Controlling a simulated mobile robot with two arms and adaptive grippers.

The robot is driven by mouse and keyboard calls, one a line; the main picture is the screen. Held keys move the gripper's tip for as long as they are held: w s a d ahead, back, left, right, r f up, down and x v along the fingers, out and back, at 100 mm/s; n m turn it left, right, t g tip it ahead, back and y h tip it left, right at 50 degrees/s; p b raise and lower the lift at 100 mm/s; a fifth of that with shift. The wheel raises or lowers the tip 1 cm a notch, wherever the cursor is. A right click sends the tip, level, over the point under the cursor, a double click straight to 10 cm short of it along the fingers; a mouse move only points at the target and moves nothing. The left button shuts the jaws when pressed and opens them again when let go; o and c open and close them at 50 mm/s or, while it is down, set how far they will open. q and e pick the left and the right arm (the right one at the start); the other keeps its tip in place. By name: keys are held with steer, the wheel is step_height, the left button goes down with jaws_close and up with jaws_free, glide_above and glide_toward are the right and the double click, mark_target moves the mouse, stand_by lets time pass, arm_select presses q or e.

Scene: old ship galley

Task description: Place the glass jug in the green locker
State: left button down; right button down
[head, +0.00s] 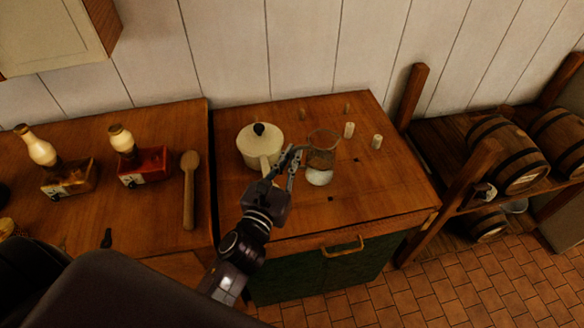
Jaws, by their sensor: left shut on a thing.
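The clear glass jug (322,151) is at the middle of the right-hand wooden counter, with a pale round patch at its lower end. My left gripper (294,165) reaches it from the lower left and is shut on the jug's left side. I cannot tell whether the jug touches the counter. The green locker (325,272) is under this counter, its dark green front shut, with a brass-coloured handle (342,247) near the top. My right gripper is not in view.
A cream pot (260,143) with a black knob stands close to the left of the jug. Several short pegs (377,142) stand to the right and behind. A wooden spoon (189,190) lies on the left counter (85,224). A barrel rack (412,95) is at right; tiled floor (440,292) is clear.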

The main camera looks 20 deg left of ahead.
arm_select(q)
steer(key=shift+f+b, duration=0.45)
steer(key=shift+f, duration=1.25)
steer(key=shift+f, duration=0.2)
steer(key=c, duration=2.1)
jaws_free()
